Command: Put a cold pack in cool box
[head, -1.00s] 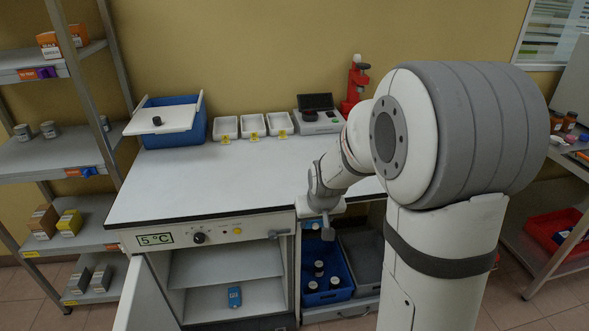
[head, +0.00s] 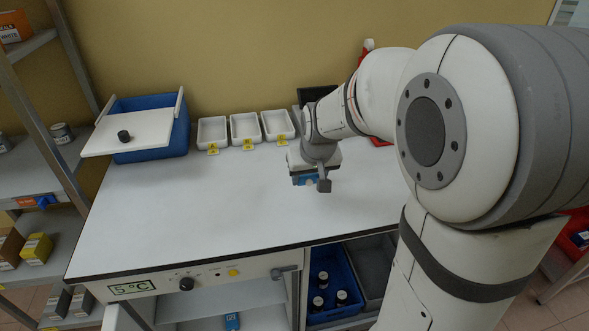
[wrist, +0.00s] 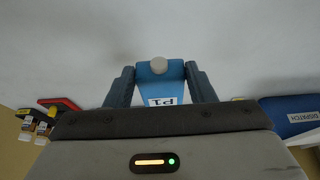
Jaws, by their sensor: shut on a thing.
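My gripper (wrist: 160,85) is shut on a blue cold pack (wrist: 163,86) with a pale round cap and a white "P1" label. In the head view the pack (head: 304,179) hangs under my gripper (head: 313,172), above the right part of the counter and in front of the white trays. The blue cool box (head: 179,141) stands at the back left of the counter, well apart from my gripper. Its white lid (head: 110,142) with a black knob lies tilted across it, offset toward the front left. The inside is hidden.
Several small white trays (head: 212,130) stand along the back of the counter (head: 190,215). The counter between my gripper and the cool box is clear. Another blue pack (head: 232,321) lies in the open fridge below. A blue crate (head: 318,259) with dark bottles is at lower right.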

